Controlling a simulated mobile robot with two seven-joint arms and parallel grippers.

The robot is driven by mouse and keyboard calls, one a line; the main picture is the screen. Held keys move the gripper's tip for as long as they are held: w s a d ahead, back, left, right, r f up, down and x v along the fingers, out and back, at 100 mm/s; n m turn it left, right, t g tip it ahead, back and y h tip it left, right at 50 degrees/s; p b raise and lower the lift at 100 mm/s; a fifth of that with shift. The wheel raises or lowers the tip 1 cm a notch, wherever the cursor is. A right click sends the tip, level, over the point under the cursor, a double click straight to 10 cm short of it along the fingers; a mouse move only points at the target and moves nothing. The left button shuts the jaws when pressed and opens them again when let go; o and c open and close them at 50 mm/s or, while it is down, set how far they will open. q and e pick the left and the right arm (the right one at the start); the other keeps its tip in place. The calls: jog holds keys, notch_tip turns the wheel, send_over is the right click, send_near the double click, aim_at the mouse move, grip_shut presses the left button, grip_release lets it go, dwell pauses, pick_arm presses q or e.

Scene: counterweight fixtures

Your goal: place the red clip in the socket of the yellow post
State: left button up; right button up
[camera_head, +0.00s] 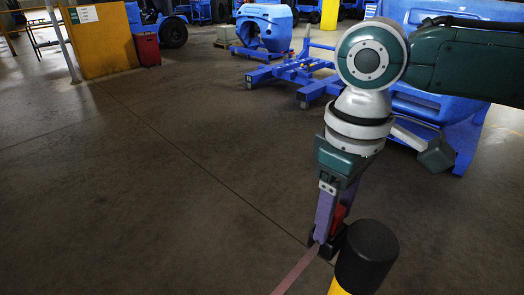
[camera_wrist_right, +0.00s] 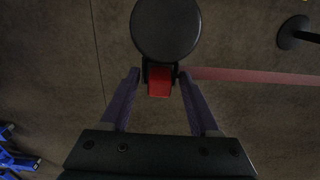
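The yellow post (camera_head: 338,288) has a black cap (camera_head: 367,256), seen from above in the right wrist view (camera_wrist_right: 165,28). The red clip (camera_wrist_right: 159,82) is against the near side of the cap, with black socket walls (camera_wrist_right: 146,72) on both sides of it. It appears to sit in the socket; its depth there is hidden. In the head view the clip (camera_head: 338,217) is partly behind a finger. My right gripper (camera_wrist_right: 159,78) has one purple finger on each side of the clip, with a gap to the red body. My left gripper is not in view.
A dull pink strap (camera_wrist_right: 250,76) runs from the clip's place past a round dark base (camera_wrist_right: 293,32). Blue machinery (camera_head: 295,72), a red box (camera_head: 146,49) and a yellow panel (camera_head: 105,45) stand farther back. The floor at left is clear.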

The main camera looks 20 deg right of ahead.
jog(key=shift+r, duration=0.2)
notch_tip(320, 180, up, 12)
jog(key=f+p, duration=0.1)
jog(key=p, duration=0.1)
jog(key=s+a+f+n+t+y, duration=0.1)
jog(key=s+a+f+t+y, duration=0.15)
jog(key=s+a+f, duration=0.65)
jog(key=s+d+m+t+h, duration=0.1)
jog(key=s+d+m+h, duration=0.1)
jog(key=s+d, duration=0.4)
jog(key=shift+s+r+m, duration=0.25)
jog(key=shift+s+m, duration=0.25)
jog(key=shift+m, duration=0.3)
jog(key=shift+a, duration=0.1)
